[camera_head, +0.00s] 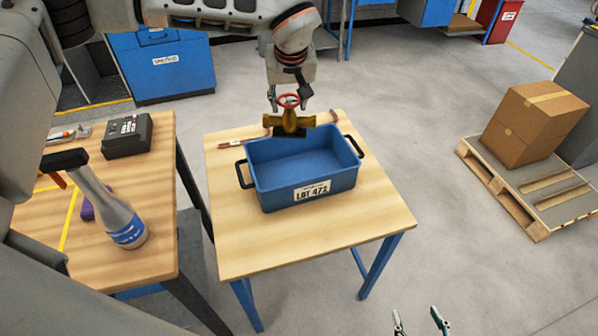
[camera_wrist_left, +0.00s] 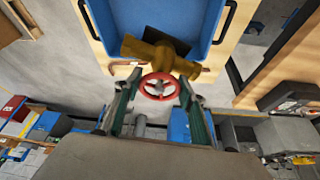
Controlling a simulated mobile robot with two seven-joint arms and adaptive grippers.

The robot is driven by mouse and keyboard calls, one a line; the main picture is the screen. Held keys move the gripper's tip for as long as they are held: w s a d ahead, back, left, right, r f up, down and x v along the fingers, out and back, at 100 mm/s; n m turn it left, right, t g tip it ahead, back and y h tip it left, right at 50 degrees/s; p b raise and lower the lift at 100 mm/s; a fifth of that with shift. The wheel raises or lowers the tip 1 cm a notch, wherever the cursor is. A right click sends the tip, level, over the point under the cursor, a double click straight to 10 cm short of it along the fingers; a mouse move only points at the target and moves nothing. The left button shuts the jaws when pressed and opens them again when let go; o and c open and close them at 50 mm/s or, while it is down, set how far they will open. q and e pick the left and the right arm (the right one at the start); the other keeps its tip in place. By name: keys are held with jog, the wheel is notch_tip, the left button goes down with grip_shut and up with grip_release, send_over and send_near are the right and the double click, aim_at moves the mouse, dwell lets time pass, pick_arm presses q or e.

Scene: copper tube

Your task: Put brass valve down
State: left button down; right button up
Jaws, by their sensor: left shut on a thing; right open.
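The brass valve (camera_head: 290,122) with a red handwheel (camera_head: 289,101) hangs at the back rim of the blue bin (camera_head: 263,183), apparently above it. My left gripper (camera_head: 289,93) is shut on the valve at its handwheel. In the left wrist view the fingers stand on both sides of the red handwheel (camera_wrist_left: 159,86), and the brass body (camera_wrist_left: 158,56) lies beyond it, overlapping the bin's edge. The bin's visible floor is empty. A dark patch by the valve may be its shadow. My right gripper (camera_head: 421,322) is open and empty at the bottom edge.
The bin stands on a wooden table (camera_head: 345,228) with bare wood in front.

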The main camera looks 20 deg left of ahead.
pick_arm(q)
notch_tip(320, 180, down, 20)
jog(key=shift+w+r+p, duration=0.15)
jog(key=shift+p, duration=0.25)
dwell(0.4)
jog(key=c, duration=1.2)
grip_release()
jog(key=shift+f, duration=0.2)
jog(key=shift+c, duration=0.2)
jog(key=shift+r, duration=0.1)
jog(key=v, duration=1.2)
jog(key=shift+b, duration=0.4)
